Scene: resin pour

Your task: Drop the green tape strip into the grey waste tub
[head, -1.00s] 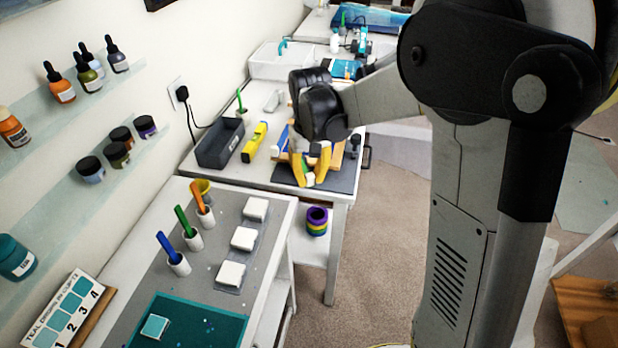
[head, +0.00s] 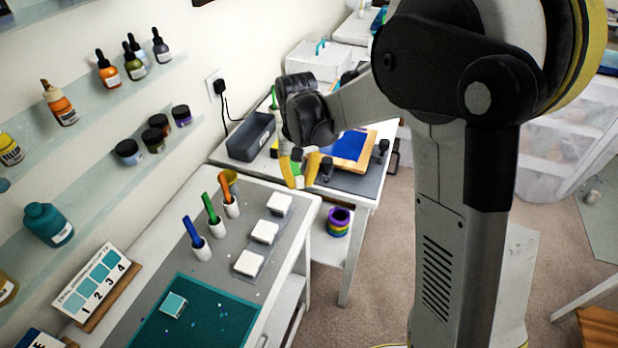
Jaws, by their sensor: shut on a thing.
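My gripper (head: 302,181) hangs over the near end of the far work table, its yellow fingers pointing down. It is shut on a small green piece (head: 295,169), apparently the green tape strip, mostly hidden between the fingers. The grey waste tub (head: 250,138) is an open dark grey box on the same table, left of and beyond my gripper. The gripper is outside the tub, to its right and nearer to the camera.
A wooden frame with a blue panel (head: 352,145) lies on a dark mat right of my gripper. The near table (head: 290,192) holds white blocks, coloured sticks in white cups and a teal mat (head: 190,318). Tape rolls (head: 339,222) sit on a lower shelf.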

